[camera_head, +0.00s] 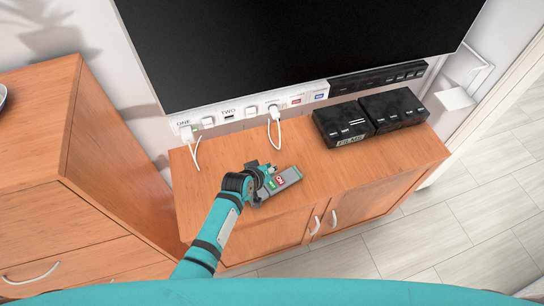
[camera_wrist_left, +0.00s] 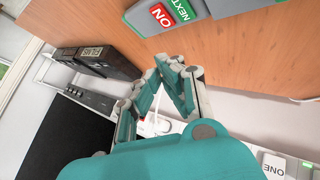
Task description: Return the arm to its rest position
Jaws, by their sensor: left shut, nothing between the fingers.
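My left arm, teal, reaches up over the low wooden cabinet (camera_head: 340,180) in the head view. Its gripper (camera_head: 264,174) is over the cabinet top, at the near left side of a grey control box (camera_head: 290,177) with a red ON button and a green button. In the left wrist view the gripper (camera_wrist_left: 166,68) is shut with nothing between its fingers. There the grey box (camera_wrist_left: 134,13) lies on the wood at the top edge, apart from the fingers, its green button reading NEXT. My right gripper is not in view.
A large black screen (camera_head: 300,45) hangs above a white socket strip (camera_head: 228,115) with plugged white cables. Two black boxes (camera_head: 342,124), (camera_head: 394,108) stand at the cabinet's back right. A wooden drawer unit (camera_head: 50,225) stands at left. Floor (camera_head: 450,225) is clear at right.

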